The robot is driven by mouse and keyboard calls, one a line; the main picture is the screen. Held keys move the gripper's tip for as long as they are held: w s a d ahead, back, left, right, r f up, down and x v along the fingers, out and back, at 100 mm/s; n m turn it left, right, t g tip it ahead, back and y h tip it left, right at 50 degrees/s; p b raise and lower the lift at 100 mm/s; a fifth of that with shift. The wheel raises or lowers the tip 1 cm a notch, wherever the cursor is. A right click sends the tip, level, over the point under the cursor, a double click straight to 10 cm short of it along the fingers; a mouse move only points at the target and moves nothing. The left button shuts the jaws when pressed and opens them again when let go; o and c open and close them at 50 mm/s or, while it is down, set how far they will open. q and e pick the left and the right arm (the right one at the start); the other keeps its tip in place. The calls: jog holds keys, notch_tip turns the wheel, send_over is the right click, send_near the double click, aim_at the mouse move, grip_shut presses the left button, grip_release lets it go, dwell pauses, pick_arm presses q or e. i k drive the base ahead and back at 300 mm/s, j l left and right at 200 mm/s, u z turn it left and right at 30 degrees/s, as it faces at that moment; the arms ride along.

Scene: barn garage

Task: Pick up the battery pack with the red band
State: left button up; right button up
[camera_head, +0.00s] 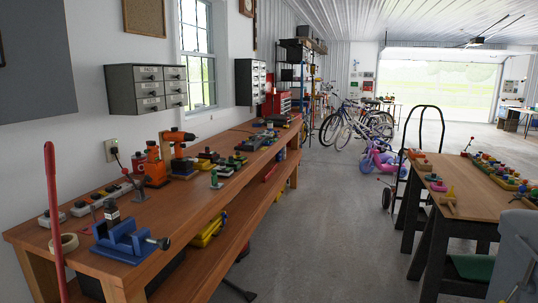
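No gripper of mine shows in the head view. The long wooden workbench (165,210) on the left carries several small dark blocks with coloured parts, which may be battery packs. One with green on it (234,161) sits near the bench's front edge, and another dark one (208,155) lies to its left. They are too small for me to tell which has a red band. An orange cordless drill (178,140) stands upright on the bench, left of these blocks.
A blue vise (122,240) and a tape roll (64,243) are at the bench's near end. A wooden table (463,198) with coloured items stands at right, beside a hand truck (424,150). Bicycles (350,125) stand further back. The concrete floor (325,215) between is clear.

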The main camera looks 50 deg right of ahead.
aim_at(207, 153)
jog(key=z, duration=1.3)
jog(key=u, duration=0.5)
jog(key=i+l+u, duration=0.3)
jog(key=l+u, duration=0.35)
jog(key=i+l+u, duration=0.3)
jog(key=k+l, duration=0.1)
